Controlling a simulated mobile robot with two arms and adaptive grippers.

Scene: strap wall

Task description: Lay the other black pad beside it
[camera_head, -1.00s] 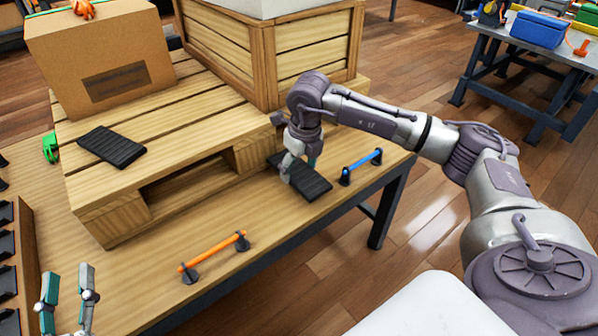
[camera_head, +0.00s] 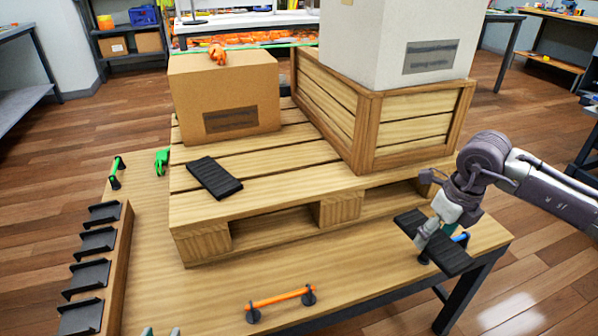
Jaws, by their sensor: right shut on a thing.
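One black pad (camera_head: 214,178) lies flat on the near left part of the wooden pallet (camera_head: 276,190), in front of the cardboard box. The other black pad (camera_head: 452,257) is in my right gripper (camera_head: 432,232) near the table's right end. My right gripper is shut on this pad, and its fingers partly cover it. The pad hides part of a blue bar (camera_head: 461,238); I cannot tell how high it is above the table. Only the fingertips of my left gripper (camera_head: 161,332) show at the bottom edge; the rest is out of frame.
A cardboard box (camera_head: 225,92) and a wooden crate (camera_head: 410,128) with a grey box (camera_head: 400,35) stand on the pallet. An orange bar (camera_head: 281,298) lies on the table (camera_head: 200,295) in front. A rack with black holders (camera_head: 118,270) is at left.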

